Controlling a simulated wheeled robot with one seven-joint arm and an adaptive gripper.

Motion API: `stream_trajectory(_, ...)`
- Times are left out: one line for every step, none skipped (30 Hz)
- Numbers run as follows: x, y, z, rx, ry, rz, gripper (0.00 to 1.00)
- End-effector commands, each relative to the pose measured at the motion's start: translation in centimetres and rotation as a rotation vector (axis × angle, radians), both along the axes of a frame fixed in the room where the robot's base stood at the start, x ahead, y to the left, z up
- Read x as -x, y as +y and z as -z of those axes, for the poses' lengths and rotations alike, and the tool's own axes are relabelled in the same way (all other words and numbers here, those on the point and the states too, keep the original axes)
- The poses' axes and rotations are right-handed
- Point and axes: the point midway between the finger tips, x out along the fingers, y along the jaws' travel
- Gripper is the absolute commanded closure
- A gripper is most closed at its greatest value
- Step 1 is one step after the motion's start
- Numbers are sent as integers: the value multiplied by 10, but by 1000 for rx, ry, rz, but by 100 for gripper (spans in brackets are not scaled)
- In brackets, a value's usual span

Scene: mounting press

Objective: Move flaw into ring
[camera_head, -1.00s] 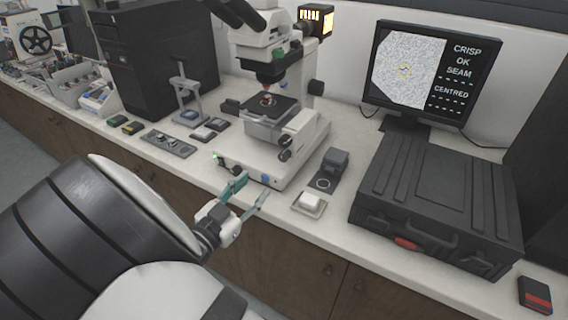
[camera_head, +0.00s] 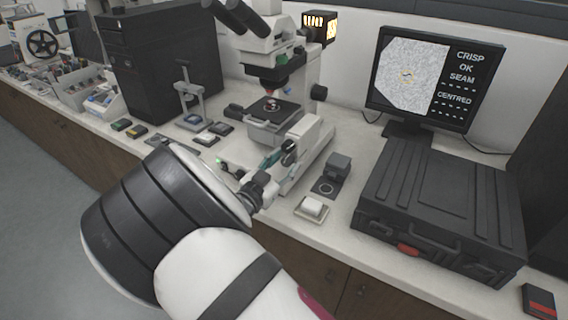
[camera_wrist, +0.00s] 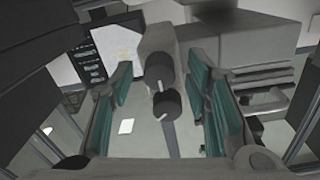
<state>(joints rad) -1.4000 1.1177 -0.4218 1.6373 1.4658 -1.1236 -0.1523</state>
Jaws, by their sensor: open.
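The monitor (camera_head: 425,82) shows a grainy grey picture with a small orange ring (camera_head: 408,76) near its middle. The flaw is too small to make out for sure. The screen text reads CRISP, OK, SEAM and CENTRED. The microscope (camera_head: 275,90) bears a small sample on its dark stage (camera_head: 262,110). Two dark coaxial knobs (camera_wrist: 162,88) hang from the stage's pale side housing. My gripper (camera_head: 278,160) is at the knobs. In the wrist view its teal fingers (camera_wrist: 167,110) stand open on either side of them, with gaps showing; I see no contact.
A small dark block (camera_head: 335,167) and a white dish (camera_head: 312,207) stand right of the microscope base. A large black case (camera_head: 435,195) fills the right of the counter. A small press-like stand (camera_head: 188,100) is to the left.

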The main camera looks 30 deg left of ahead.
Motion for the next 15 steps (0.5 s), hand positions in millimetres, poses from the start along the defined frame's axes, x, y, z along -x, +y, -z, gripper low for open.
stream_trajectory(-2, 0, 0, 0, 0, 0, 56)
stream_trajectory(-2, 0, 0, 1, 0, 0, 56)
stream_trajectory(-2, 0, 0, 1, 0, 0, 56)
stream_trajectory(-3, 0, 0, 1, 0, 0, 56)
stream_trajectory(-3, 0, 0, 1, 0, 0, 56)
stream_trajectory(-3, 0, 0, 1, 0, 0, 56)
stream_trajectory(-2, 0, 0, 1, 0, 0, 56)
stream_trajectory(-2, 0, 0, 1, 0, 0, 56)
stream_trajectory(-2, 0, 0, 1, 0, 0, 56)
stream_trajectory(-2, 0, 0, 1, 0, 0, 63)
stream_trajectory(-2, 0, 0, 1, 0, 0, 70)
stream_trajectory(-2, 0, 0, 1, 0, 0, 79)
stream_trajectory(-2, 0, 0, 1, 0, 0, 86)
stream_trajectory(-2, 0, 0, 1, 0, 0, 93)
stream_trajectory(-2, 0, 0, 1, 0, 0, 100)
